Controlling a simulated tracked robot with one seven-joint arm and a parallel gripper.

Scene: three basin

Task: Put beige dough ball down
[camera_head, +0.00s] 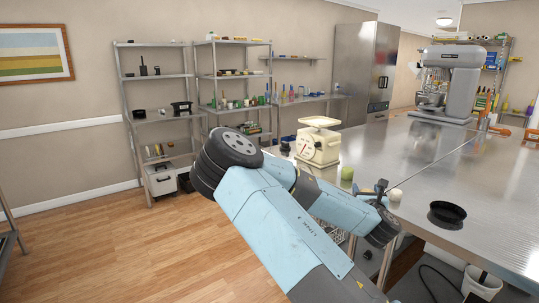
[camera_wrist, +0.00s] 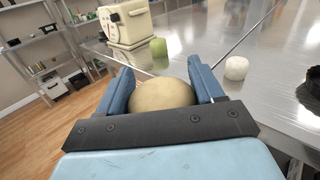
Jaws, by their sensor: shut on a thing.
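The beige dough ball (camera_wrist: 162,94) shows in the wrist view between the two blue fingers of my gripper (camera_wrist: 161,82). The fingers are shut on it at its left and right sides. Its lower part is hidden behind the dark gripper plate. In the head view my gripper (camera_head: 380,188) is at the near left edge of the steel table (camera_head: 440,180); I cannot make out the held ball there. From these views I cannot tell whether the ball touches the table.
A green object (camera_head: 347,173) and a white ball (camera_head: 395,195) are on the table close to my gripper. A cream scale (camera_head: 318,145) stands behind, a black bowl (camera_head: 447,214) to the right. A mixer (camera_head: 455,85) stands far back. The table's middle is mostly clear.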

